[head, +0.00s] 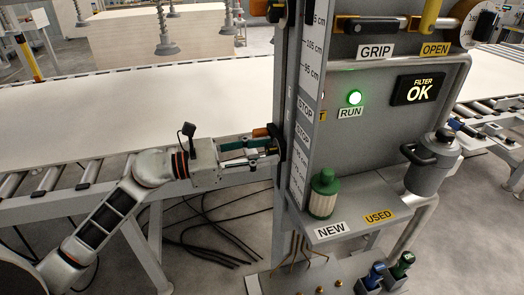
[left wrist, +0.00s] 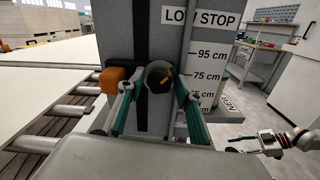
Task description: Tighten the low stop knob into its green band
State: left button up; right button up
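The low stop knob (left wrist: 160,77) is round and black with a small yellow mark, on the front of the grey post (left wrist: 147,30) under the LOW STOP label (left wrist: 200,17). My left gripper (left wrist: 157,88) has its green-padded fingers on both sides of the knob and appears closed on it. In the head view, the left gripper (head: 268,150) reaches the post from the left, and the knob is hidden there. I cannot make out a green band around the knob. My right gripper (left wrist: 240,144) shows at the right of the left wrist view, empty, its fingers apart.
An orange block (left wrist: 116,80) sits just left of the knob. A green-capped filter (head: 323,193) stands on the NEW shelf. The roller conveyor (head: 40,180) carries a pale board.

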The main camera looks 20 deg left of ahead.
pick_arm(q)
jog(key=c, duration=0.6)
jog(key=shift+f+m+b, duration=0.3)
jog(key=shift+m+b, duration=0.2)
jog(key=shift+b, duration=0.3)
jog(key=shift+m+b, duration=0.3)
jog(key=shift+b, duration=0.1)
jog(key=shift+r+m, duration=0.3)
jog(key=o, duration=1.1)
jog(key=shift+s+a, duration=0.1)
jog(key=v, duration=1.1)
jog(key=shift+s+a, duration=0.25)
pick_arm(e)
jog(key=shift+w+d+f, duration=0.15)
jog(key=shift+f, duration=0.3)
jog(key=shift+w+d+f, duration=0.15)
jog(key=shift+f, duration=0.25)
